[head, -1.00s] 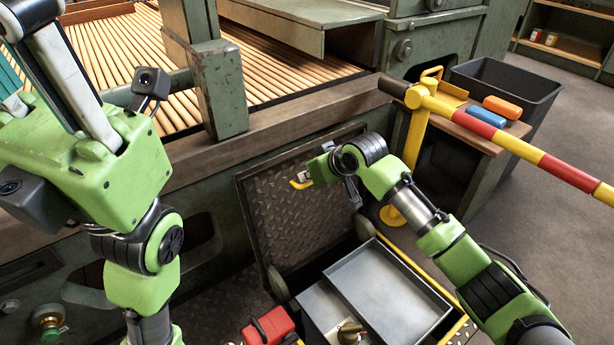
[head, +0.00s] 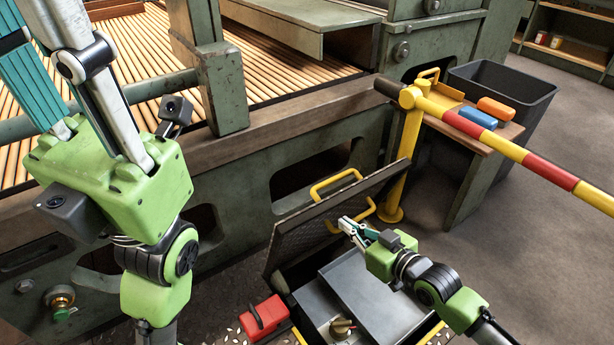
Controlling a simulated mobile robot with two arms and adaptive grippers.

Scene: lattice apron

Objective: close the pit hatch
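The pit hatch (head: 312,228) is a dark chequer-plate lid, hinged on the far side of the pit and tilted forward over it, part open. One yellow handle (head: 335,182) shows above its upper edge, and another yellow bar (head: 352,216) is on its inner face. My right gripper (head: 346,226) is at the inner face, beside or touching that bar; whether its fingers are shut or grip it I cannot tell. My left gripper (head: 75,60) is at the upper left, away from the hatch, with its fingertips cut off by the frame.
In the pit are a grey tray (head: 375,300) and a brass-coloured knob (head: 341,327). A red box (head: 264,317) lies at the pit's left edge. A yellow post (head: 408,150) carries a red-yellow barrier arm (head: 520,155) at right. The green machine stands behind.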

